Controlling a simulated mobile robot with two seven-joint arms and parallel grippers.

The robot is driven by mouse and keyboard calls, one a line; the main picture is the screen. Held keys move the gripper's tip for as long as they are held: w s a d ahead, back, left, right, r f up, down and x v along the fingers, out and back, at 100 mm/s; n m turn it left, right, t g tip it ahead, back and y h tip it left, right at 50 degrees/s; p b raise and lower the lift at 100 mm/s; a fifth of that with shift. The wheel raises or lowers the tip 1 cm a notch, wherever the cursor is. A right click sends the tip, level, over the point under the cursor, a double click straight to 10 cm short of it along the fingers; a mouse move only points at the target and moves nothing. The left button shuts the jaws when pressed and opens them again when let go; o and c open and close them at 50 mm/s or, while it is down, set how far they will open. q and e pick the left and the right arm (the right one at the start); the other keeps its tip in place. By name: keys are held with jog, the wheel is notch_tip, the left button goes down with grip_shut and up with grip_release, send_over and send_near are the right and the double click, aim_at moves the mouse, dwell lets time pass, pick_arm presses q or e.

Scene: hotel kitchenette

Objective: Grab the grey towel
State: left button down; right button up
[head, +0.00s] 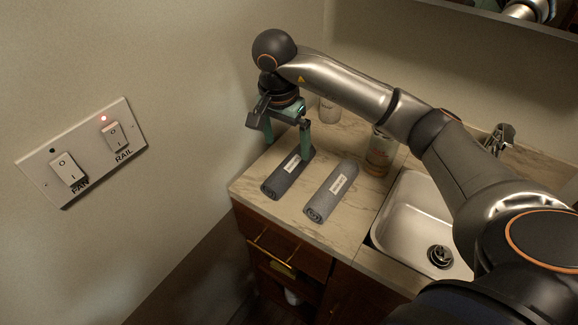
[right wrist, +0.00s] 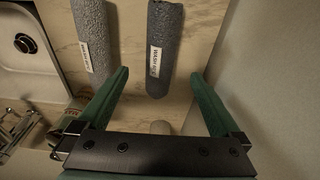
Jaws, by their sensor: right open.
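Two rolled cloths lie side by side on the counter in the head view. The right roll is the lighter grey towel (head: 325,203), with a pale label; it also shows at the upper left of the right wrist view (right wrist: 92,35). The left roll is a darker slate-grey cloth (head: 280,181) with a white label; in the right wrist view this darker roll (right wrist: 162,62) lies between my finger lines. My right gripper (head: 288,147) is open and empty at the far end of the darker roll, left of the lighter towel. My left gripper is out of view.
A metal sink (head: 408,215) with a faucet (head: 498,138) is right of the towels. An amber bottle (head: 380,155) and a clear cup (head: 329,111) stand behind. The wall with a switch plate (head: 85,150) bounds the counter (head: 355,232) on the left.

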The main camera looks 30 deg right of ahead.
aim_at(288, 162)
jog(key=f, duration=0.6)
jog(key=d+f+p, duration=0.1)
jog(key=f, duration=0.2)
jog(key=shift+w+d+f, duration=0.1)
jog(key=shift+w, duration=0.3)
jog(key=c, duration=1.4)
